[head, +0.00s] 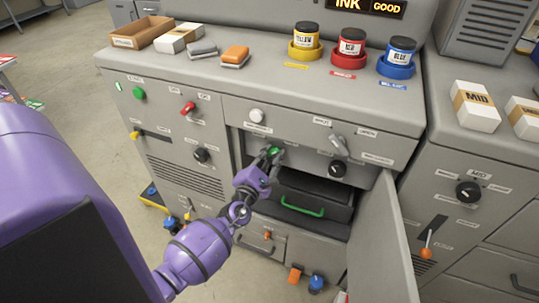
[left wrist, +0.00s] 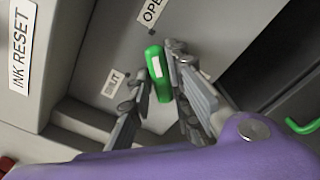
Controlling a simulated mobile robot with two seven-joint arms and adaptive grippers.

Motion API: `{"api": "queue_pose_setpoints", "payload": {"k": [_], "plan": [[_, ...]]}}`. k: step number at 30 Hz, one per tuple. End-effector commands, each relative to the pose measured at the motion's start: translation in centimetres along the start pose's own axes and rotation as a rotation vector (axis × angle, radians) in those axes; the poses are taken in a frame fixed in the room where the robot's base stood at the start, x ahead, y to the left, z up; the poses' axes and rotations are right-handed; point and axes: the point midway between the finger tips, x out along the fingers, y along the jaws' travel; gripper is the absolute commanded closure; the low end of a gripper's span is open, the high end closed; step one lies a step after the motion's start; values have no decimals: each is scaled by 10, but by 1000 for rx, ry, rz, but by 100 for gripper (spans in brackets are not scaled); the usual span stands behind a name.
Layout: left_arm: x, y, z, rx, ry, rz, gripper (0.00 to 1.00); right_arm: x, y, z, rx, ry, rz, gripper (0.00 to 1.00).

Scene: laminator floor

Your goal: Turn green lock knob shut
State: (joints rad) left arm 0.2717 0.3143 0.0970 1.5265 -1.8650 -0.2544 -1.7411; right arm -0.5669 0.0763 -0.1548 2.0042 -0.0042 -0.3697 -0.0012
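The green lock knob (head: 275,150) is on the panel above the open bay of the middle cabinet. In the left wrist view the knob (left wrist: 158,74) is an elongated green grip with a pale mark. Its upper end points toward the OPEN label (left wrist: 151,10); the SHUT label (left wrist: 115,83) lies to its left. My left gripper (head: 268,157) is at the knob. In the wrist view its fingers (left wrist: 152,95) are apart, with the knob between them, close to the right finger; contact is unclear. My right gripper is out of view.
A grey door (head: 382,245) stands open at the bay's right. A dark drawer with a green handle (head: 302,207) sits inside the bay. A white knob (head: 256,115) and a black knob (head: 337,169) are nearby on the panel. Ink jars (head: 352,42) stand on the top.

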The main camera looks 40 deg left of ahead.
Motion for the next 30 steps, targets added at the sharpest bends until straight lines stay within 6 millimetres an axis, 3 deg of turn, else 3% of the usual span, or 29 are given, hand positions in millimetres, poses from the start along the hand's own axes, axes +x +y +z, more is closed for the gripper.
{"api": "queue_pose_setpoints", "payload": {"k": [3, 17, 30], "plan": [[0, 0, 0, 0, 0, 0, 100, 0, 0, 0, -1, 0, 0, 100], [-1, -2, -1, -82, 1, -2, 100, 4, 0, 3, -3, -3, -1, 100], [-1, -5, -2, -451, 2, -4, 100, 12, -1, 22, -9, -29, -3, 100]]}}
